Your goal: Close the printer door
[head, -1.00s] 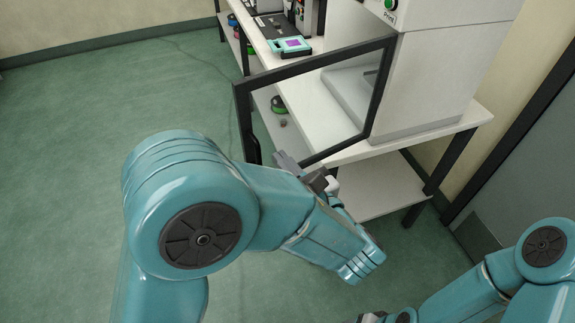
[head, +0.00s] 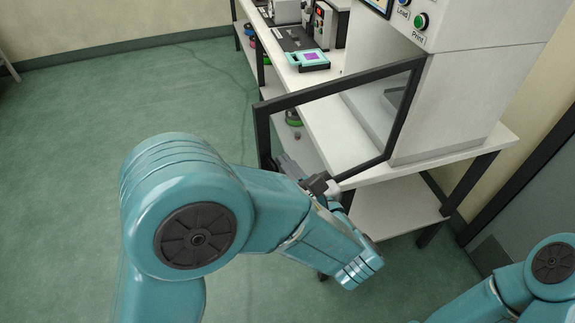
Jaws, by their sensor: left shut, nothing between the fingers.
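The printer door (head: 328,87) is a dark-framed clear panel. It stands open, swung out from the white printer (head: 452,100) over the front of the bench. My left gripper (head: 283,162) is shut and empty. It is at the lower left corner of the door frame, close to the frame's free edge; I cannot tell whether it touches. My left arm hides part of the gripper. My right arm shows at the lower right, but its gripper is out of view.
The white bench (head: 345,150) carries the printer, with a lower shelf (head: 385,210) beneath. A teal device with a purple screen (head: 308,60) and dark machines (head: 300,35) stand further back. A grey door (head: 545,195) is at the right.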

